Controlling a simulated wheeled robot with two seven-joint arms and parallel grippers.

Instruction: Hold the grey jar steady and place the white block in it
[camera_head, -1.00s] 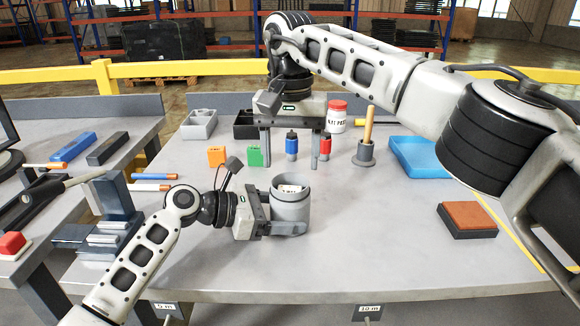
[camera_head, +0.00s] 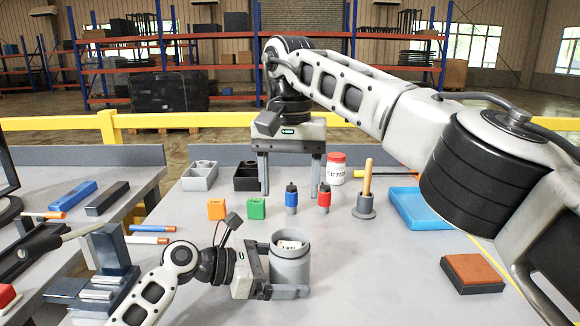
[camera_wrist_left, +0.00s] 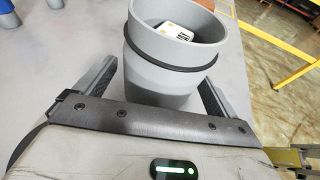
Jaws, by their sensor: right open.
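The grey jar (camera_head: 290,268) stands upright on the table, and it fills the upper middle of the left wrist view (camera_wrist_left: 172,75). The white block (camera_head: 289,245) is inside the jar, its dark-marked face showing below the rim; it also shows in the left wrist view (camera_wrist_left: 174,31). My left gripper (camera_head: 285,290) has its fingers on both sides of the jar's lower body, and it seems closed on the jar. My right gripper (camera_head: 291,180) is open and empty, fingers pointing down, above the table behind the jar.
A grey holder with a wooden handle (camera_head: 366,183) and a blue tray (camera_head: 416,209) are to the right.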

